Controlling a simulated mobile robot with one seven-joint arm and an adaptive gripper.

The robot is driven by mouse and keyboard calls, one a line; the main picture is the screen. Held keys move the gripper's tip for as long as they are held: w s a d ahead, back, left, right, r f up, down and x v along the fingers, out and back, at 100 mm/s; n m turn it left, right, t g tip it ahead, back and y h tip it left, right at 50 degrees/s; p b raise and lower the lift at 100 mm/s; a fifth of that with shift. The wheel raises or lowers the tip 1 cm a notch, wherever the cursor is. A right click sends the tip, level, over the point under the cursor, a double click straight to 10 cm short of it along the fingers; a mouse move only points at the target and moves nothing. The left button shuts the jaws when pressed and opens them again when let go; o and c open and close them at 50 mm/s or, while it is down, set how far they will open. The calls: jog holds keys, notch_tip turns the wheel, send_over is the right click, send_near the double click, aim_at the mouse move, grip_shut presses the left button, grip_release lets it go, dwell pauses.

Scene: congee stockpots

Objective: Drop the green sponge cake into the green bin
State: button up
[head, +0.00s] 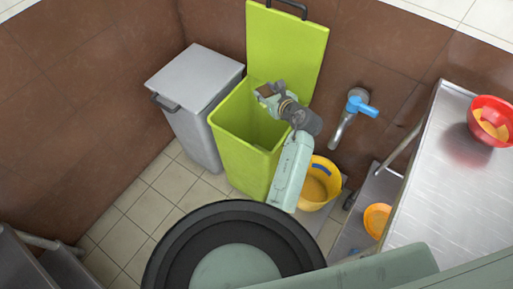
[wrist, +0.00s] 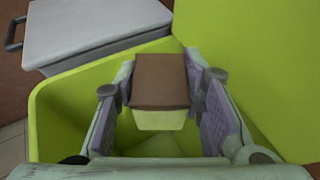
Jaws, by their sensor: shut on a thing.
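The green bin (head: 240,145) stands against the wall with its lid (head: 285,45) raised at the back. My gripper (head: 268,92) is over the bin's opening. In the wrist view my gripper (wrist: 160,95) is shut on the sponge cake (wrist: 160,120), which has a brown top and a pale green side. The cake is held between the two pads, above the inside of the green bin (wrist: 55,100). In the head view I cannot make out the cake clearly. The bin's floor is partly hidden by the cake and fingers.
A grey lidded bin (head: 195,95) stands just left of the green bin. A yellow bucket (head: 318,185) is at its right, below a blue-handled tap (head: 355,108). A steel table (head: 440,170) with a red bowl (head: 492,118) is at the right.

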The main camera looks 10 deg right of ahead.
notch_tip(320, 180, down, 6)
jog(key=b, duration=0.5)
jog(key=shift+s+r+b, duration=0.1)
jog(key=shift+r+b, duration=0.05)
jog(key=shift+b, duration=0.25)
jog(key=o, duration=1.1)
jog(key=v, duration=1.2)
